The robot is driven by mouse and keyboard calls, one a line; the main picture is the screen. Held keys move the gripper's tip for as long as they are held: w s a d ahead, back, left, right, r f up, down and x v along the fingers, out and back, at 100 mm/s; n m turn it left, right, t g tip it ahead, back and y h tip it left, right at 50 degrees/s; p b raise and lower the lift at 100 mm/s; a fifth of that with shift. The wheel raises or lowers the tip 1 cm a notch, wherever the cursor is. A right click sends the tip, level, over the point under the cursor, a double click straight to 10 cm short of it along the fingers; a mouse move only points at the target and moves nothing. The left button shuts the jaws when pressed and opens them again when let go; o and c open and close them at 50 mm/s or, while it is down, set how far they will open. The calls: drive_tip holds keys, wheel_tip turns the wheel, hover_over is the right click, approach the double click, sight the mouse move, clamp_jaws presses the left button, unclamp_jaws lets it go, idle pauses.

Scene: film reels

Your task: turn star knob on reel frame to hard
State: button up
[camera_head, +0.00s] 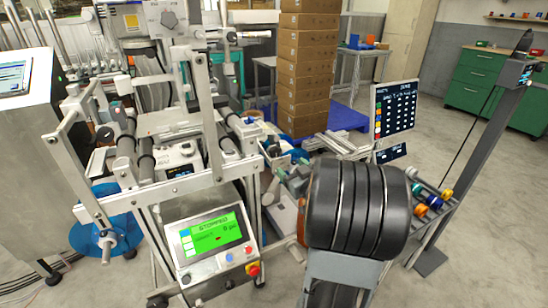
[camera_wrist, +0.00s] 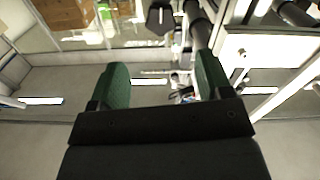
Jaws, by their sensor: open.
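My gripper (camera_wrist: 163,80) shows in the wrist view with its two green-padded fingers spread apart and nothing between them. A dark, lobed knob-like shape (camera_wrist: 159,19) shows beyond the fingertips near the top; I cannot tell for sure that it is the star knob. In the head view the white reel frame (camera_head: 204,110) with dark rollers stands left of my arm. My gripper is mostly hidden behind my black arm link in the head view.
A control panel (camera_head: 211,240) with a green screen reading STOPPED is on the frame's front. A blue reel (camera_head: 98,240) is at the left. Stacked cardboard boxes (camera_head: 303,75) stand behind. A dark display board (camera_head: 394,107) and a post with coloured rolls are at right. Floor beyond is open.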

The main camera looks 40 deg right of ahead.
sight(276, 153)
drive_tip(key=w, duration=0.4)
drive_tip(key=w+d+b, duration=0.1)
drive_tip(key=w, duration=0.3)
drive_tip(key=w+b, duration=0.1)
drive_tip(key=w, duration=0.3)
drive_tip(key=shift+w+d, duration=0.25)
drive_tip(key=shift+d, duration=0.05)
drive_tip(key=shift+c, duration=0.5)
drive_tip(key=c, duration=0.8)
drive_tip(key=shift+r+m+p, duration=0.3)
drive_tip(key=shift+m+p, duration=0.4)
drive_tip(key=shift+p, duration=0.2)
drive_tip(key=shift+f+m+p, duration=0.25)
drive_tip(key=shift+m+p, duration=0.15)
drive_tip(key=shift+m, duration=0.4)
drive_tip(key=o, duration=0.9)
